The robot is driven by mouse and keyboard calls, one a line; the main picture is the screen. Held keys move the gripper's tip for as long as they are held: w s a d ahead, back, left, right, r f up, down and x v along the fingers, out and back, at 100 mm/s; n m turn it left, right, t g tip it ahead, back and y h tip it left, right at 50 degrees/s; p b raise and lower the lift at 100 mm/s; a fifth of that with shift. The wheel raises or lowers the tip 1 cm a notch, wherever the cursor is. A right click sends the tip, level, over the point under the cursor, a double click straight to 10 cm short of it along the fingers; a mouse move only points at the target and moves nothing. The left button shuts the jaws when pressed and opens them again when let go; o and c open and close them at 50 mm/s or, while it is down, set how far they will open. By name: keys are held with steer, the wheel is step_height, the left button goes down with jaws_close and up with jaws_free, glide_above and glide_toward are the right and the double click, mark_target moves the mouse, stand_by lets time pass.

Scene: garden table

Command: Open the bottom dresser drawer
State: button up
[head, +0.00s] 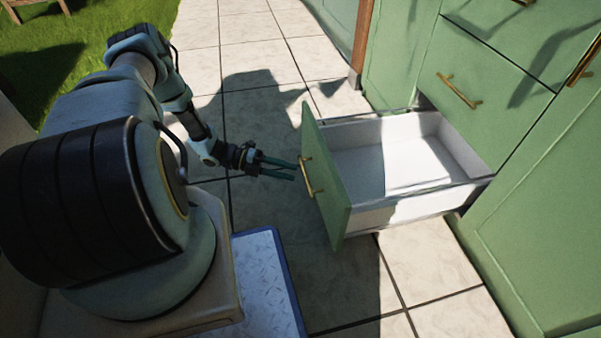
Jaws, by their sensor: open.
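The bottom drawer (338,190) of the green dresser (510,209) stands pulled well out. Its white inside (405,160) shows and looks empty. A brass bar handle (307,177) is on the drawer's green front. My gripper (296,170) is open, with its dark green fingers pointing right at the handle. The fingertips are close to the handle, and I cannot tell whether they touch it. Nothing shows between the fingers.
A closed drawer with a brass handle (458,91) sits above the open one. A wooden post (363,40) stands behind the drawer. Pale paving tiles (420,260) are clear around it. Grass (100,25) lies at the upper left.

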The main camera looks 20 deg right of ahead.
steer(key=shift+v, duration=2.55)
steer(key=s+a+r+m+t+y, duration=0.3)
steer(key=a+r+m+y, duration=0.2)
steer(key=r+m, duration=0.65)
steer(key=s+a+r+m+t+y+p, duration=0.1)
steer(key=s+a+r+m+t+y, duration=0.3)
steer(key=r+m, duration=0.75)
steer(key=s+a+r+m+t+y, duration=0.2)
steer(key=a+r+m+y, duration=0.4)
steer(key=r+m, duration=0.5)
step_height(320, 180, up, 39)
steer(key=n+p, duration=0.1)
steer(key=p, duration=3.7)
steer(key=shift+w+a+f+h, duration=0.2)
steer(key=shift+a+h, duration=0.1)
steer(key=shift+h, duration=0.1)
